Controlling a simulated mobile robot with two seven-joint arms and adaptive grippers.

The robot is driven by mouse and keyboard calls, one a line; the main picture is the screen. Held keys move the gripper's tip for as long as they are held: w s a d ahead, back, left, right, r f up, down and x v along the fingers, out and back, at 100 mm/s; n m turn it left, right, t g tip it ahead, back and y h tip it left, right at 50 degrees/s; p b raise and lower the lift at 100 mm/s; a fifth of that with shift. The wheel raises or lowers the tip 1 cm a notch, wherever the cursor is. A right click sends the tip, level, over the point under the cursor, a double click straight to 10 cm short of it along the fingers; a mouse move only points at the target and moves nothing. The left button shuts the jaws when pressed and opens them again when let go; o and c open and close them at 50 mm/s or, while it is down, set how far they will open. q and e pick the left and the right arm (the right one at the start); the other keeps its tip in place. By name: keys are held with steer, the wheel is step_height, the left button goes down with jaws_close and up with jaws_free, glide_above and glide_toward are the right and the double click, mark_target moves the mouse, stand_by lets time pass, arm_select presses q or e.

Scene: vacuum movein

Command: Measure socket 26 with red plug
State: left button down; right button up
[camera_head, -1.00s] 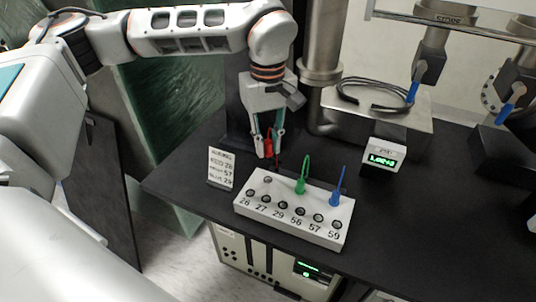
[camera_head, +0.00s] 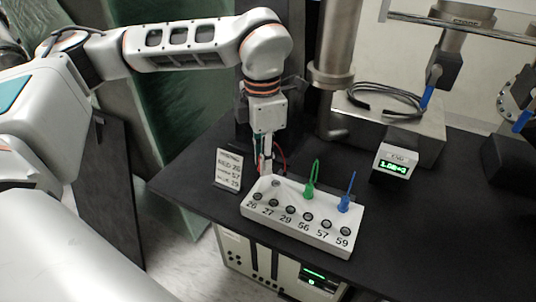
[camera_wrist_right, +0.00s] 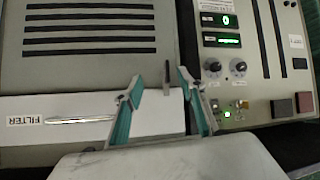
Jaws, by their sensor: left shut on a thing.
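The white socket box (camera_head: 318,240) stands on the black table, with a front row of sockets labelled 26, 27, 29, 56, 57 and 59. Socket 26 (camera_head: 257,197) is at its left end and looks empty. My left gripper (camera_head: 266,168) points down just behind the box's left part, shut on the red plug (camera_head: 262,159). The plug is mostly hidden by the fingers; its red cable (camera_head: 283,153) loops out to the right. A green plug (camera_head: 309,191) and a blue plug (camera_head: 345,205) stand upright in the box's back row. My right gripper (camera_wrist_right: 160,76) is open and empty.
A small label card (camera_head: 228,169) stands left of the box. A gauge display (camera_head: 393,167) with green digits stands behind right. A coiled black cable (camera_head: 385,97) lies on a metal block. In the wrist view, a panel with knobs (camera_wrist_right: 212,65) lies ahead.

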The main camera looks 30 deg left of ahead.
arm_select(q)
steer(key=n, duration=0.3)
steer(key=s+n, duration=0.1)
steer(key=n, duration=0.1)
steer(key=shift+s+a+f, duration=0.1)
steer(key=shift+a+f, duration=0.15)
steer(key=shift+f, duration=0.05)
steer(key=shift+s+a+f+n+b, duration=0.1)
steer(key=shift+s+f+n+b, duration=0.1)
steer(key=shift+f+n+b, duration=0.8)
steer(key=shift+s+f+n+b, duration=0.15)
steer(key=shift+f+n+b, duration=0.6)
steer(key=shift+f, duration=0.9)
steer(key=shift+f+b, duration=0.5)
steer(key=shift+f, duration=0.55)
stand_by(0.6)
steer(key=c, duration=1.8)
jaws_free()
